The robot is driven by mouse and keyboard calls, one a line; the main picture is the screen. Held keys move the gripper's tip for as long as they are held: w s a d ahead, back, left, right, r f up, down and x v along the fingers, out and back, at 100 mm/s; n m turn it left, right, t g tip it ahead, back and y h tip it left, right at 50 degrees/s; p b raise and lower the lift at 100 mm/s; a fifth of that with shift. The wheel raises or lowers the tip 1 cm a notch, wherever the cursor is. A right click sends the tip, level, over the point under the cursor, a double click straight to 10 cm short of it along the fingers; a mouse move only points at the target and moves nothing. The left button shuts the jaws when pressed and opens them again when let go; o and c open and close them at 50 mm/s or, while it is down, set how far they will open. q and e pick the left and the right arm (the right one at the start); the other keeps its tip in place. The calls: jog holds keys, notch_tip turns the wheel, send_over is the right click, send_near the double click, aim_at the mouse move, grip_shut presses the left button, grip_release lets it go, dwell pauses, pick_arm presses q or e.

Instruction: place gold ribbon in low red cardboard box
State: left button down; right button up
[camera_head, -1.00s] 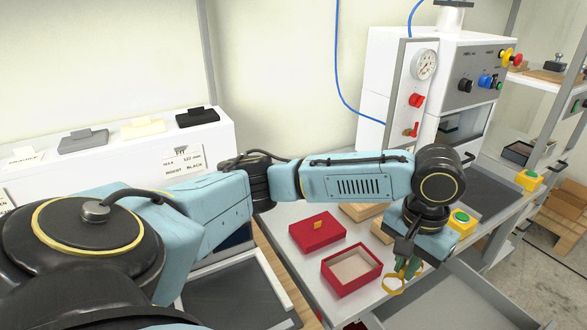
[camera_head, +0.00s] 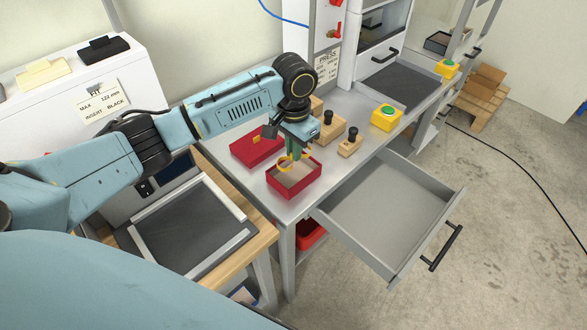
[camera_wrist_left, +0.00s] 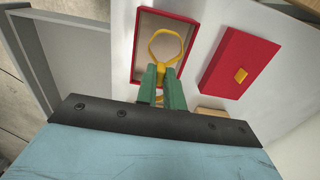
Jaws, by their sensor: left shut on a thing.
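The low red cardboard box (camera_head: 294,190) stands open on the grey table, with a beige inside; it also shows in the left wrist view (camera_wrist_left: 196,35). My left gripper (camera_head: 297,153) is above the back part of this box, its green fingers pointing down. It is shut on the gold ribbon (camera_head: 281,161), a yellow loop that hangs over the box opening. In the left wrist view the ribbon (camera_wrist_left: 164,33) shows in front of the green fingertips (camera_wrist_left: 161,78), against the box interior. I cannot tell whether it touches the box. My right gripper is not in view.
A red lid (camera_head: 254,148) with a gold tab lies behind the box. Wooden blocks with black knobs (camera_head: 349,146) and a yellow button box with a green top (camera_head: 387,117) stand to the right. An open grey drawer (camera_head: 390,205) juts out in front.

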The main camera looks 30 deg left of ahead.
aim_at(294, 177)
pick_arm(q)
jog(key=shift+f+b, duration=0.35)
jog(key=shift+f, duration=3)
jog(key=shift+f, duration=0.15)
jog(key=c, duration=1.5)
grip_release()
notch_tip(294, 177, up, 12)
jog(key=shift+r+p, duration=0.2)
jog(key=shift+p, duration=0.5)
